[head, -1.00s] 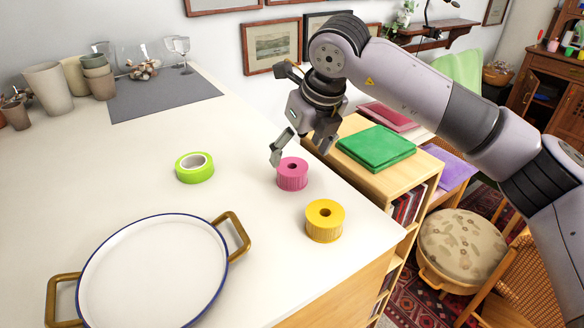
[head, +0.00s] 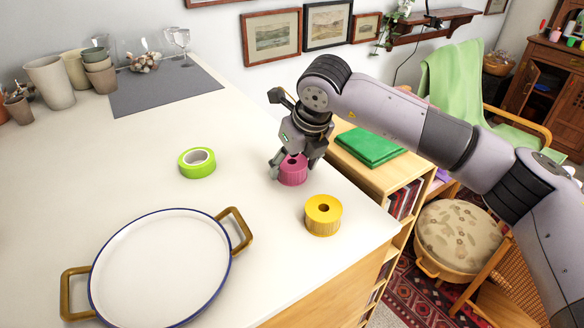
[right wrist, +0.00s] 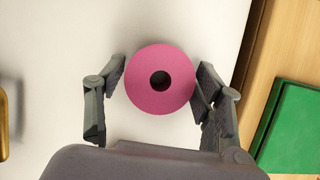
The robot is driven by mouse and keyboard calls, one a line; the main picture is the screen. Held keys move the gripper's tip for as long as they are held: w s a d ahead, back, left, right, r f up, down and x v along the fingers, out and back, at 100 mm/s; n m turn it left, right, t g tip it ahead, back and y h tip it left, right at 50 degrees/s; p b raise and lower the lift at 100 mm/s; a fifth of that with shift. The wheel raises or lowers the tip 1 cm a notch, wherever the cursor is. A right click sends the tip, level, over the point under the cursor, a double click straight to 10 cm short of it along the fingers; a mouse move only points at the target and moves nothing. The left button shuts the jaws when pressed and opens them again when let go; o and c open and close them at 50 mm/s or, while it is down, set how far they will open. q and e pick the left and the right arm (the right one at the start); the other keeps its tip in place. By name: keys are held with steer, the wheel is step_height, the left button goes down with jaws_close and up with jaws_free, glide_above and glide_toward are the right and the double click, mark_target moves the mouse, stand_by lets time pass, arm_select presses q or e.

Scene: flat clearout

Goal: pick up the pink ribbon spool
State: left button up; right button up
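The pink ribbon spool (head: 292,172) stands upright on the white counter, partly covered by my right gripper in the head view. In the right wrist view the pink spool (right wrist: 160,80) lies between the two fingers, its dark hole facing the camera. My right gripper (head: 288,172) is open around it. In the right wrist view the right finger of the gripper (right wrist: 160,90) is against or very close to the spool, and a narrow gap shows at the left finger. My left gripper is not in view.
A yellow spool (head: 323,216) stands close by, nearer the counter's front edge. A green tape roll (head: 197,163) lies to the left. A white tray (head: 160,268) with brass handles fills the near left. A green book (head: 369,146) lies on the bookcase to the right.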

steer(key=c, duration=0.8)
steer(key=shift+r, duration=0.2)
